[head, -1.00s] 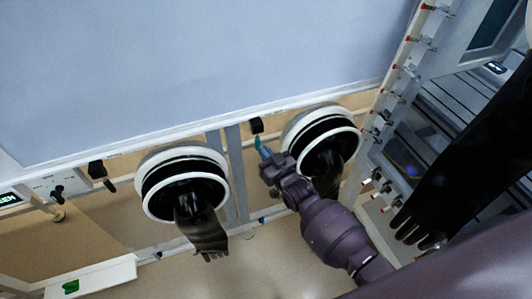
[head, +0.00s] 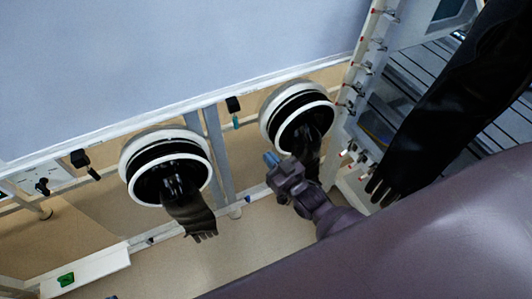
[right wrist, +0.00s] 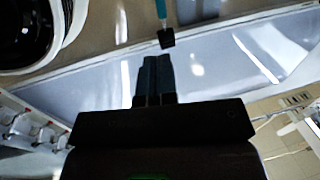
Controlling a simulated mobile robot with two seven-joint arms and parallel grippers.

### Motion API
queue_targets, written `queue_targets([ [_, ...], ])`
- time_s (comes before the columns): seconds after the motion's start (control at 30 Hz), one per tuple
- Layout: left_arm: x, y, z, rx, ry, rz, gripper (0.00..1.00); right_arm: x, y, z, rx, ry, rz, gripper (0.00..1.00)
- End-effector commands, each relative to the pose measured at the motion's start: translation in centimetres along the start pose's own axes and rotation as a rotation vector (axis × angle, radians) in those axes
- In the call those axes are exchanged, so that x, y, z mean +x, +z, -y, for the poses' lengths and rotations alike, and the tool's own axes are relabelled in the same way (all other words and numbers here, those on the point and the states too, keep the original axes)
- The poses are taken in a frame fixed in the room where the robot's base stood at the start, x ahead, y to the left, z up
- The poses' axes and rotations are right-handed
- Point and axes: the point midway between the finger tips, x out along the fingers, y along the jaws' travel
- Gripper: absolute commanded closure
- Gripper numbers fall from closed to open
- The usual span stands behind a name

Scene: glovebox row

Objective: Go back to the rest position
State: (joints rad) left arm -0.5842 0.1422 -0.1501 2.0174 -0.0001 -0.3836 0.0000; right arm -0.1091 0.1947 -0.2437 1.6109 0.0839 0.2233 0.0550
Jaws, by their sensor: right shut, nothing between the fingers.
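My right gripper (head: 270,159) is in the middle of the head view, in front of the glovebox and just below left of the right glove port (head: 297,112). In the right wrist view its two dark fingers (right wrist: 157,62) are together with nothing between them. A teal item (head: 236,122) hangs under a black holder (head: 233,104) on the glovebox frame, apart from the fingers. The teal item (right wrist: 161,8) and holder (right wrist: 166,38) also show beyond the fingertips in the right wrist view. My left gripper is not in view.
A black glove (head: 190,212) hangs from the left port (head: 166,167). Another long black glove (head: 440,100) hangs at the right, near a rail with red-tipped valves (head: 362,68). A white shelf with a green item (head: 66,280) is at lower left. Open floor lies below the ports.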

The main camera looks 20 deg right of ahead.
Motion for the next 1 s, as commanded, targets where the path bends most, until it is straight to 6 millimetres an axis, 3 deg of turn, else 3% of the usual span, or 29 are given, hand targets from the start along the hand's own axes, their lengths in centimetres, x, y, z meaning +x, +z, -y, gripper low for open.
queue_targets([
  [0.47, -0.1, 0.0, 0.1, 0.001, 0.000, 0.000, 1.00, 0.0, 0.1, 0.0, -0.003, 0.000, 0.006, 1.00],
  [0.6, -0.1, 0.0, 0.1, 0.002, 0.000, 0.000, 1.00, 0.1, 0.7, 0.0, -0.015, 0.002, 0.062, 1.00],
  [0.77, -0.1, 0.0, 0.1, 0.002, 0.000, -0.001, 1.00, 0.3, -0.1, -0.1, -0.044, 0.010, 0.143, 1.00],
  [0.87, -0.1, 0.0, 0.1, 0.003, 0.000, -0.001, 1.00, -1.1, 0.0, -0.5, -0.056, 0.029, 0.215, 1.00],
  [1.0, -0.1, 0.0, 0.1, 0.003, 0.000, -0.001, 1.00, -4.6, 0.5, -1.1, -0.062, 0.068, 0.334, 1.00],
])
